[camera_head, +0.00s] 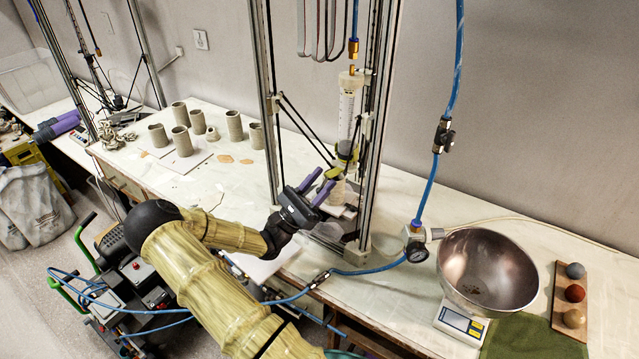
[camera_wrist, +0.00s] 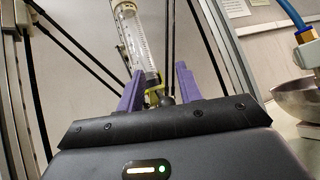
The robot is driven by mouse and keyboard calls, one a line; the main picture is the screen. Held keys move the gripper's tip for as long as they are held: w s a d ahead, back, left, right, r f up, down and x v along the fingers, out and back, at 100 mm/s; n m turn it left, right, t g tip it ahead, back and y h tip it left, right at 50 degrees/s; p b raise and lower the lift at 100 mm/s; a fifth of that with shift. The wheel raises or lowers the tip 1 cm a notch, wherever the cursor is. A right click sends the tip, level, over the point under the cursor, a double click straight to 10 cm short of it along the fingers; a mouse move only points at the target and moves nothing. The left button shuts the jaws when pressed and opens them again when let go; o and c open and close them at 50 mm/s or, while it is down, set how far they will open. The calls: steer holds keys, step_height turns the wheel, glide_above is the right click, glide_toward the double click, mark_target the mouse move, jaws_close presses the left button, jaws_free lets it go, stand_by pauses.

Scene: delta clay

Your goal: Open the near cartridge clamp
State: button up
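The clear cartridge (camera_head: 348,105) with scale marks stands upright in the metal frame of the printer. A yellow-green clamp (camera_head: 346,152) with dark parts sits at its lower end. In the wrist view the cartridge (camera_wrist: 134,42) rises above the clamp (camera_wrist: 154,97), and a dark round knob (camera_wrist: 167,99) shows beside it. My gripper (camera_head: 325,178) is open, its two purple fingers apart, just in front of and below the clamp. In the wrist view the clamp shows between the fingers of my gripper (camera_wrist: 159,78). I cannot tell whether they touch it. Nothing is visibly held.
Metal posts (camera_head: 373,130) and black rods flank the cartridge closely. A blue hose (camera_head: 430,185) with a gauge (camera_head: 416,250) runs to the right. A steel bowl (camera_head: 488,270) sits on a scale (camera_head: 461,323). Several clay cups (camera_head: 182,141) stand on the left of the table.

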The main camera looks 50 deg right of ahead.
steer(key=shift+w+a+f, duration=0.15)
steer(key=shift+a+f, duration=0.2)
steer(key=shift+f, duration=0.05)
steer(key=w+a+f+b, duration=0.1)
steer(key=w+a+b, duration=0.1)
steer(key=a, duration=0.5)
steer(key=w+a+f+b, duration=0.1)
steer(key=w+a+b, duration=0.1)
steer(key=a, duration=0.5)
steer(key=shift+a+f, duration=0.25)
steer(key=shift+c, duration=0.5)
